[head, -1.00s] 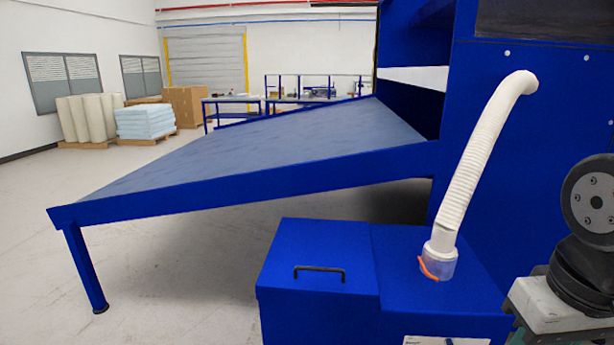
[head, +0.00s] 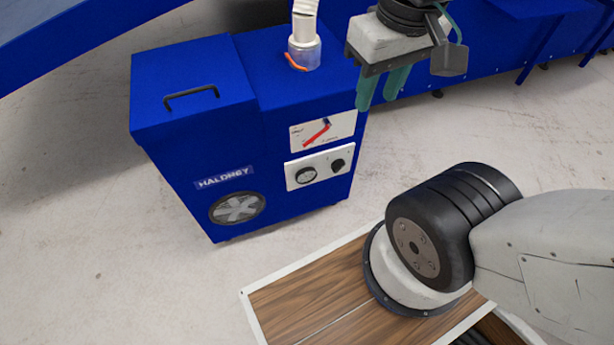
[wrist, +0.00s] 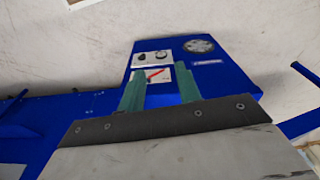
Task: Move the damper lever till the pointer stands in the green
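A blue cabinet (head: 225,130) carries a white plate (head: 322,130) with a red lever (head: 317,133) lying slantwise on it. Below it is a white panel with a round gauge (head: 306,175) and a black knob (head: 338,165). The gauge's pointer and any green zone are too small to make out. My gripper (head: 382,95) has two green fingers, apart and empty, just right of the plate in the head view. In the wrist view the red lever (wrist: 155,73) shows between and beyond the open fingers (wrist: 159,90), not touched.
A white hose with a clear collar and orange clip (head: 305,52) rises from the cabinet top. A black handle (head: 191,95) is on its lid. A blue sloping table (head: 70,30) is at upper left. The floor (head: 80,240) at left is clear.

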